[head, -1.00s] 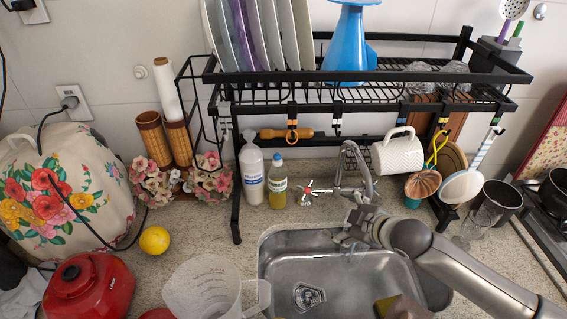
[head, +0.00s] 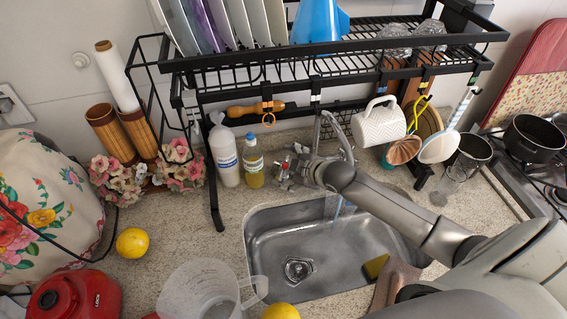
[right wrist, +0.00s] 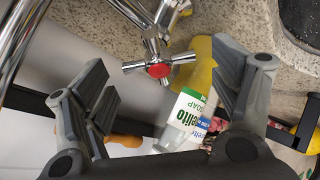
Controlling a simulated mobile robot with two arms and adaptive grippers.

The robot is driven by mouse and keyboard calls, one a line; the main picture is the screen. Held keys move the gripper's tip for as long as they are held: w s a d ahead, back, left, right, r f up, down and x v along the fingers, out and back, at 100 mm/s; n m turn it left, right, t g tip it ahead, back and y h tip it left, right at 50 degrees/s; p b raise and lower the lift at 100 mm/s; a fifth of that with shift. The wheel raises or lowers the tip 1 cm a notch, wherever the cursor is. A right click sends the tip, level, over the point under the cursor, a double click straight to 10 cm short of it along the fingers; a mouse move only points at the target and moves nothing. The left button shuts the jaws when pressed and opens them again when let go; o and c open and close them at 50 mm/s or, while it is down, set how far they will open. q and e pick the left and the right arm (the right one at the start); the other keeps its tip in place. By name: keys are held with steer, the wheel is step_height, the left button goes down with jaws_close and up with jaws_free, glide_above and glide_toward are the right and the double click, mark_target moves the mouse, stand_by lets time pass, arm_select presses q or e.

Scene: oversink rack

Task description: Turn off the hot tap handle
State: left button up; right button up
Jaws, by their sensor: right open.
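The hot tap handle (right wrist: 158,70) is a chrome cross with a red centre. In the right wrist view it lies between and just ahead of my open fingers, with no clear contact. In the head view, my right gripper (head: 290,174) is at the handle and largely hides it. The chrome faucet (head: 340,132) curves over the sink, and a thin bluish stream of water (head: 338,208) shows below its spout. The chrome pipes also show at the left of the right wrist view (right wrist: 28,30). My right gripper (right wrist: 165,98) is empty. My left gripper is out of view.
A yellow soap bottle (head: 253,162) and a white bottle (head: 224,152) stand just left of the gripper. The black rack (head: 330,73) spans above, with a white mug (head: 380,125) hanging from it. The steel sink (head: 330,255) lies in front, with a sponge (head: 376,266) at its edge.

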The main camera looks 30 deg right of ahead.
steer(key=shift+x, duration=0.8)
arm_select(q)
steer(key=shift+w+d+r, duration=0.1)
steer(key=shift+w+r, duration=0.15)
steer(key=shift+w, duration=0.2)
arm_select(e)
steer(key=shift+w+f, duration=0.25)
steer(key=c, duration=0.9)
steer(key=shift+a+r+m+t+h+p, duration=0.15)
steer(key=shift+m+t+h+p, duration=0.2)
steer(key=shift+m+p, duration=0.55)
steer(key=shift+c, duration=0.2)
steer(key=m, duration=0.2)
steer(key=shift+m+t+h, duration=0.25)
steer(key=shift+m+h, duration=0.05)
steer(key=shift+h, duration=0.05)
steer(key=shift+c, duration=0.3)
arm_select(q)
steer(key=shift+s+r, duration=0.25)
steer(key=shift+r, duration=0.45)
